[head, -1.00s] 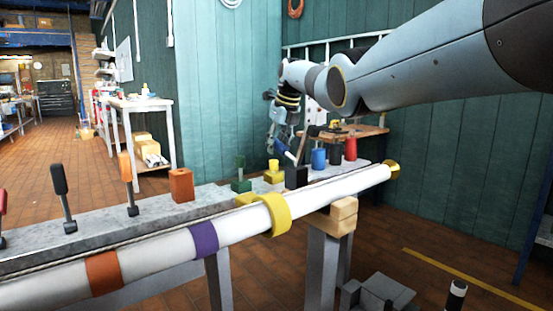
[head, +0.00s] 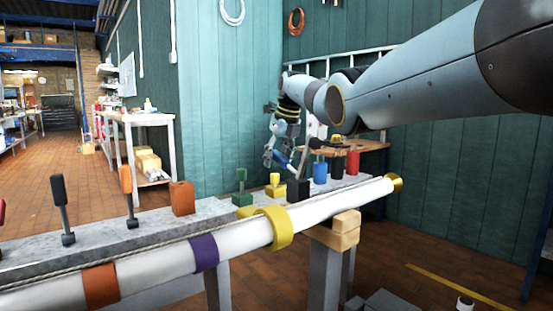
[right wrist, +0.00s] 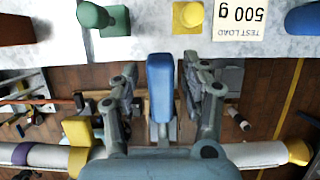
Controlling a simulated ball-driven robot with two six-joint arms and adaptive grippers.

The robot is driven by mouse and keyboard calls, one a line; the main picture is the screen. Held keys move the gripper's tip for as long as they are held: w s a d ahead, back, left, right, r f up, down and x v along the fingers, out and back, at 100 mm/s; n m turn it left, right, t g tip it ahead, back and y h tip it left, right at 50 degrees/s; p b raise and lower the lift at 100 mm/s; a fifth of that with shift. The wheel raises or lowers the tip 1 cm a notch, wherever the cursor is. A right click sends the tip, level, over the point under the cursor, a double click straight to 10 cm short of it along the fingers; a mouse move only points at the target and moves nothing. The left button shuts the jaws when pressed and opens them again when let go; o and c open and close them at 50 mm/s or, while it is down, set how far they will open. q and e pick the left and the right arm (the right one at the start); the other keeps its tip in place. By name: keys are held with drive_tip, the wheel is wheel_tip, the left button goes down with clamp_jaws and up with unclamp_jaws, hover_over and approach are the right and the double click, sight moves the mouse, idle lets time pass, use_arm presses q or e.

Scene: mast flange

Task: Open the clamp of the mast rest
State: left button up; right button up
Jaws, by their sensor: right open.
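The white mast (head: 240,242) lies along the bench, with orange and purple bands and a yellow collar (head: 282,228) around it. Under its right part is a rest with wooden blocks (head: 338,230) on a grey post. My right gripper (head: 280,158) is behind the mast, above the bench. In the right wrist view its fingers (right wrist: 163,90) are open on either side of a blue handle (right wrist: 160,78), with gaps visible. The blue piece also shows at the gripper in the head view (head: 284,161). Whether the handle belongs to the clamp is unclear. My left gripper is out of view.
The grey bench (head: 105,240) carries an orange block (head: 182,198), black and orange upright handles, and green, yellow, black, blue and red pieces. A teal wall (head: 440,190) stands behind.

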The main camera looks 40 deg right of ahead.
drive_tip(key=shift+s, duration=0.1)
drive_tip(key=v, duration=1.2)
drive_tip(key=shift+f, duration=0.1)
